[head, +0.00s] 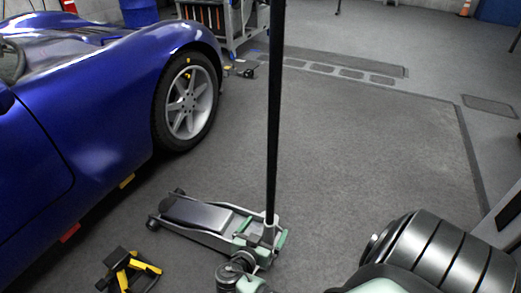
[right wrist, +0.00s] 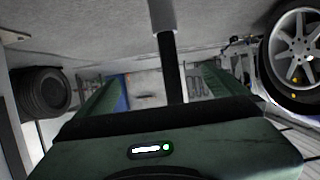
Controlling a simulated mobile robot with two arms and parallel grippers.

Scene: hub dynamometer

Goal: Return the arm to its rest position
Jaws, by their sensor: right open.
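My right gripper (head: 263,236) is low at the rear end of the floor jack, around the foot of its upright black handle (head: 274,120). In the right wrist view its two green fingers (right wrist: 165,75) stand apart, with the handle (right wrist: 168,50) between them. I cannot tell whether a finger touches it. The grey jack (head: 198,212) lies flat on the floor beside the blue car (head: 95,85). Part of my right arm shows at the bottom edge of the head view. My left gripper is not in view.
A yellow and black stand (head: 130,270) is on the floor left of the jack. The car's wheel (head: 188,102) is behind the jack. A tool cart (head: 215,20) stands at the back. Dark tyres (right wrist: 42,92) show in the right wrist view. The floor right of the handle is mostly open.

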